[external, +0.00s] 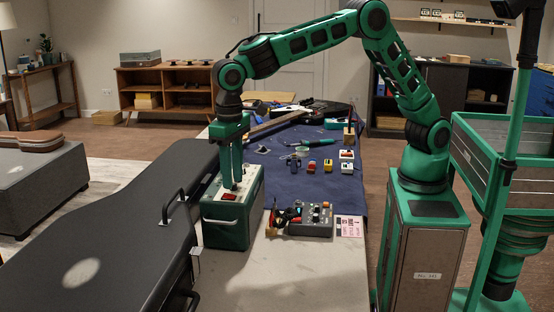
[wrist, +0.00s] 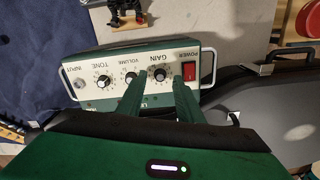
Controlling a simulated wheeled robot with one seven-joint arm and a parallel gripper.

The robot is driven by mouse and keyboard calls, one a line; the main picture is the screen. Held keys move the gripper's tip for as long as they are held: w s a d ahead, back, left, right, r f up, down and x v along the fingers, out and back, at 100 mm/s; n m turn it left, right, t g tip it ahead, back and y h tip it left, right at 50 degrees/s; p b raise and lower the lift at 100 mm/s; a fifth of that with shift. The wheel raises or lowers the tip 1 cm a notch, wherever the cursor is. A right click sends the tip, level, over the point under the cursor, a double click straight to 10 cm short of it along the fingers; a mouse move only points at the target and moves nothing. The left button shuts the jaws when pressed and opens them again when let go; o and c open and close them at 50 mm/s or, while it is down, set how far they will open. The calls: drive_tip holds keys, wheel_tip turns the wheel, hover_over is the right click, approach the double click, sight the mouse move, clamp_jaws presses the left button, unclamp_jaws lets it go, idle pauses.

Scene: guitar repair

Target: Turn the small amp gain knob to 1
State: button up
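The small green amp (external: 226,222) stands on the workbench; its light control panel also shows in the wrist view (wrist: 118,72). The black gain knob (wrist: 159,74) sits between the volume knob (wrist: 131,77) and the red power switch (wrist: 190,71). My gripper (external: 234,188) points down over the amp's top. In the wrist view my gripper (wrist: 156,82) is open, with one green finger on each side of the gain knob. I cannot tell whether the fingers touch the knob or hover above it. The knob's pointer is too small to read.
A tone knob (wrist: 103,81) and an input jack (wrist: 79,83) lie further along the panel. A grey pedal unit (external: 312,218) is right of the amp. A black guitar case (external: 130,225) is close on the left. Small colored pedals (external: 328,166) lie on the blue mat (external: 283,181).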

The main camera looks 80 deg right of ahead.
drive_tip(key=shift+f, duration=0.55)
clamp_jaws()
drive_tip(key=shift+n, duration=0.3)
drive_tip(key=n, duration=1.1)
drive_tip(key=shift+w, duration=0.1)
idle(0.5)
